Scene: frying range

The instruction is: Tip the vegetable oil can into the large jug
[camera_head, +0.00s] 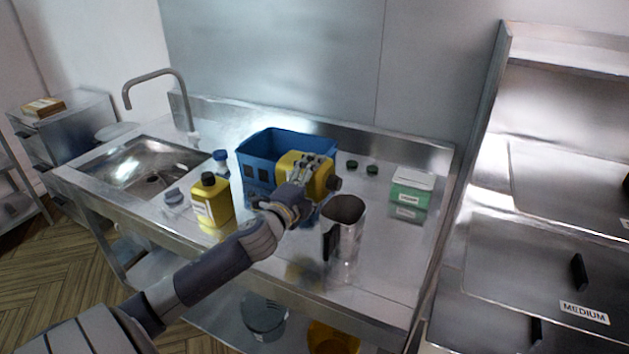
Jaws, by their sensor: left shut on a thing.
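The can is in front of the blue crate and up and left of the large metal jug (344,215). The can's cap end is close above the jug's rim in the picture; I cannot tell the gap in depth. My right gripper is not in view.
A blue crate (248,170) stands behind the can. Another yellow can (212,203) stands upright at the left, near a blue-capped bottle (221,163). A green and white box (411,190) and two dark caps (362,168) are at the right. A sink (150,168) is at the left.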

